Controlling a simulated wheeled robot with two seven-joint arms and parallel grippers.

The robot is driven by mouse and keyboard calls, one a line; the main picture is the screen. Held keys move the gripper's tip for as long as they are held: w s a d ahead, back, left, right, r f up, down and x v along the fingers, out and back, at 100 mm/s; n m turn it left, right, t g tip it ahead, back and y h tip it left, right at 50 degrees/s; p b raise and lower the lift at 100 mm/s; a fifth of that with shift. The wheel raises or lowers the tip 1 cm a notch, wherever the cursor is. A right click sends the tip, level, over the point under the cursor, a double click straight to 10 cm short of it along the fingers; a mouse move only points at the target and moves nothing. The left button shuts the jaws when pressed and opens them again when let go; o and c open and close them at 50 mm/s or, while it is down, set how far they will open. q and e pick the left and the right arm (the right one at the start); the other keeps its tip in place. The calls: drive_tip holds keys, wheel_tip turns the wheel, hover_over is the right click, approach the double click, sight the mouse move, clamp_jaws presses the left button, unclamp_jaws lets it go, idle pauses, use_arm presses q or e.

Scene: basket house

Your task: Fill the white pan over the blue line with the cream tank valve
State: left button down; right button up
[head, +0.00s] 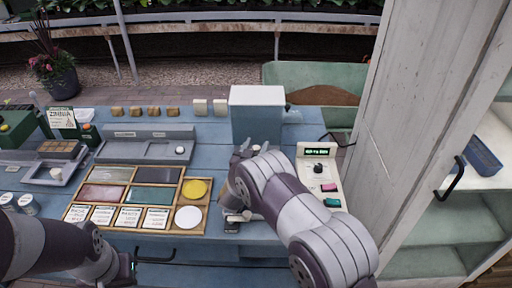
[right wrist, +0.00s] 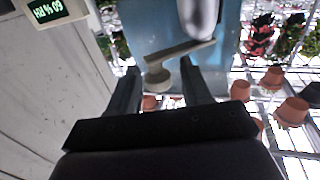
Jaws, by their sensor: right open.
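The tank (head: 257,122) is a blue-grey box with a white lid at the back middle of the blue table. My right gripper (head: 247,151) is in front of the tank and hides its lower front. In the right wrist view the cream tank valve (right wrist: 180,52) shows as a flat lever with a round knob in front of the blue tank wall (right wrist: 145,18). My right gripper (right wrist: 158,85) is open there, with the knob between or just beyond its fingertips; contact is unclear. I cannot make out the white pan or its blue line. My left gripper (head: 125,268) is low at the left, its jaws unclear.
A wooden tray (head: 130,232) with coloured panels, cards and discs lies left of my right arm. A grey tray (head: 145,150) is behind it. A cream console (head: 322,175) with a display stands right of the tank. A white cabinet (head: 400,130) borders the right side.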

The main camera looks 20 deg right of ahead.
clamp_jaws()
drive_tip(key=shift+d+y, duration=0.15)
drive_tip(key=shift+y, duration=0.15)
drive_tip(key=shift+w+d+n+t+y+b, duration=0.15)
drive_tip(key=shift+d+n+t+y+b, duration=0.1)
drive_tip(key=shift+n+t+y, duration=0.25)
drive_tip(key=shift+w+d+n+t+y+b, duration=0.15)
drive_tip(key=shift+n+t+y+b, duration=0.15)
drive_tip(key=shift+n+y, duration=0.25)
drive_tip(key=shift+w+d+n+t+y+b, duration=0.35)
drive_tip(key=shift+n+y+b, duration=0.5)
drive_tip(key=shift+y, duration=0.65)
drive_tip(key=shift+w+n+t+y+b, duration=0.1)
drive_tip(key=shift+w+n+y+b, duration=0.4)
drive_tip(key=shift+n+y, duration=0.75)
drive_tip(key=shift+w+d+n+t+y+b, duration=0.25)
drive_tip(key=shift+n+y+b, duration=0.55)
drive_tip(key=shift+y, duration=0.9)
drive_tip(key=shift+r, duration=0.1)
drive_tip(key=shift+w+r, duration=0.1)
